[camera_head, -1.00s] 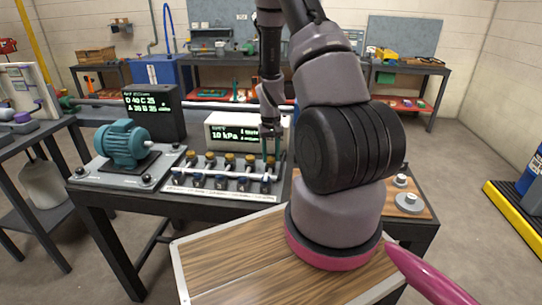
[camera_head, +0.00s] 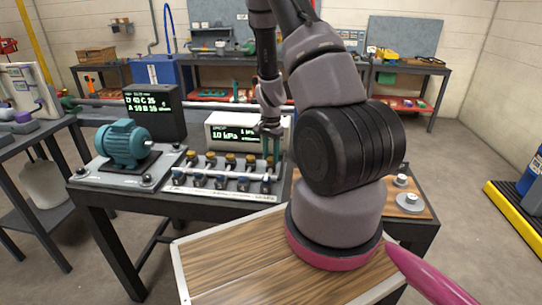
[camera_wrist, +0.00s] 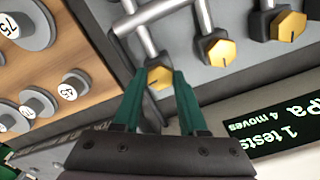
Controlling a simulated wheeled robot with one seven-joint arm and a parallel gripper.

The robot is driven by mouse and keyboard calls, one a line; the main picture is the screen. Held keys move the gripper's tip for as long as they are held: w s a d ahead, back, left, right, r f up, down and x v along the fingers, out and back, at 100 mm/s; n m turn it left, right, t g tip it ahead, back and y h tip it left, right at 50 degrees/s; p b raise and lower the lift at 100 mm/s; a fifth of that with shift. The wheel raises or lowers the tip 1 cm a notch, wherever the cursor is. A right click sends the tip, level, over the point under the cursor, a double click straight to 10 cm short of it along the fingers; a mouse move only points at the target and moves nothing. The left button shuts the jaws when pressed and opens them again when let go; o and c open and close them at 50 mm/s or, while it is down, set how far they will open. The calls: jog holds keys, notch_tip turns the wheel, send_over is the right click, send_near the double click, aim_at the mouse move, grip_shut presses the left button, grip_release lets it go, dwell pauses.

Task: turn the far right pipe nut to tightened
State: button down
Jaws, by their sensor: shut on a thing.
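A pipe manifold (camera_head: 222,186) on the table carries a far row of gold hex nuts (camera_head: 231,159) and a near row of blue ones (camera_head: 221,183). My gripper (camera_head: 271,163) points down at the right end of the far row. In the wrist view, my gripper's green fingers (camera_wrist: 160,80) stand on both sides of the far right gold nut (camera_wrist: 161,76) and are shut on it. The nut's outer faces are partly hidden by the fingers. Other gold nuts (camera_wrist: 221,52) sit apart from the fingers.
A pressure display (camera_head: 236,133) stands close behind the manifold. A teal motor (camera_head: 124,143) and a dark display (camera_head: 154,112) are to the left. Pegs with round tags (camera_wrist: 68,91) stand on a wooden board to the right of the manifold in the head view.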

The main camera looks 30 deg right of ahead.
aim_at(271, 158)
jog(key=shift+m, duration=0.6)
jog(key=shift+c, duration=2.2)
grip_release()
notch_tip(271, 158, up, 11)
jog(key=shift+f, duration=0.1)
